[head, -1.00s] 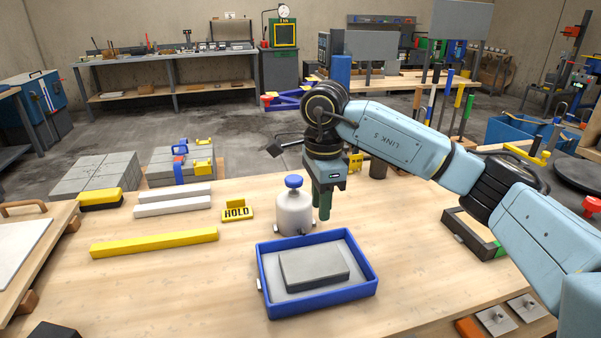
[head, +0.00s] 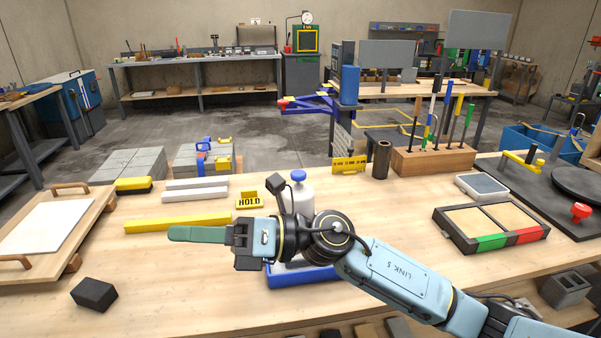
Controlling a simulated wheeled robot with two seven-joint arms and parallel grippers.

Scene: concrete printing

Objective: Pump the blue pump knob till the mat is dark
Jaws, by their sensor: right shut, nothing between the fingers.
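The blue pump knob (head: 298,175) tops a white bottle (head: 302,198) standing upright on the bench. A camera on my right wrist covers part of the bottle's left side. The blue tray (head: 318,275) is mostly hidden behind my right arm; only part of its front shows. The grey mat in it cannot be made out now, so its shade cannot be told. My right gripper (head: 178,234) points left with its green fingers shut and empty. It is in front of the yellow bar, left of the bottle and apart from the knob. My left gripper is not in view.
A yellow bar (head: 178,223) and white bars lie further left. A dark block (head: 94,294) sits at front left. A divided tray with green and red edges (head: 490,225) is at right.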

